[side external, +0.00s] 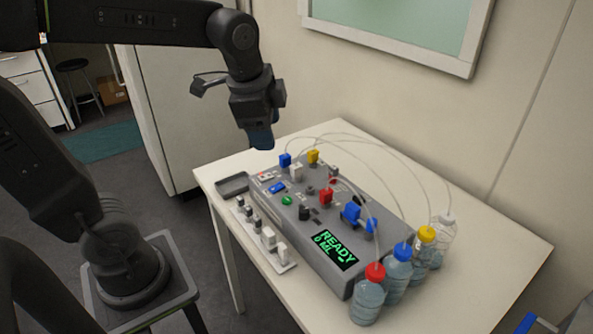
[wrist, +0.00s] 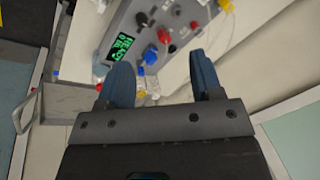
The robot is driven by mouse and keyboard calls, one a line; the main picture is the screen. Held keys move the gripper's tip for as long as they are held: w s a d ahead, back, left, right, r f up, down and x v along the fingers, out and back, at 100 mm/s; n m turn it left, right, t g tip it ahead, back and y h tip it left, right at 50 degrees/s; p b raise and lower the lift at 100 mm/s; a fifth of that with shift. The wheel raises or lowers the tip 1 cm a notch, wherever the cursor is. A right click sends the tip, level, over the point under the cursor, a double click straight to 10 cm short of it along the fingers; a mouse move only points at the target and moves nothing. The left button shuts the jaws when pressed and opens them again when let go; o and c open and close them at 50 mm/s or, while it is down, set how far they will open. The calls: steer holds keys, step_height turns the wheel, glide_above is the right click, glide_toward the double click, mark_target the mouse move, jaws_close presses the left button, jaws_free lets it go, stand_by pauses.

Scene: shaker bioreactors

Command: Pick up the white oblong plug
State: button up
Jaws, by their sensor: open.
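My gripper (side external: 262,140) hangs above the back left part of the table, over the far end of the grey bioreactor box (side external: 330,252). In the wrist view its two blue fingers (wrist: 163,80) are spread apart. They hold nothing. White block-shaped plugs (side external: 268,238) stand at the near end of a pale rack (side external: 288,267) in front of the box. Another white plug (side external: 296,173) stands on top of the box near its far end. I cannot tell which of these is the oblong one. My gripper is clear of all of them.
Blue (side external: 285,160), yellow (side external: 313,157) and red (side external: 326,197) plugs stand on the box. Thin tubes arch to several capped bottles (side external: 367,300) at right. A grey tray (side external: 232,186) lies at the table's left edge. The table's back right is clear.

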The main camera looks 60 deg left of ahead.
mark_target(297, 165)
steer(key=w+a+f+m+g, duration=0.35)
steer(key=w+a+m, duration=0.25)
steer(key=w+m, duration=0.45)
steer(key=shift+n+t+y, duration=0.25)
steer(key=shift+y, duration=0.05)
steer(key=f, duration=0.6)
steer(key=w+f, duration=0.1)
steer(key=f, duration=0.2)
steer(key=shift+a, duration=0.4)
steer(key=shift+f, duration=2.75)
steer(key=c, duration=1)
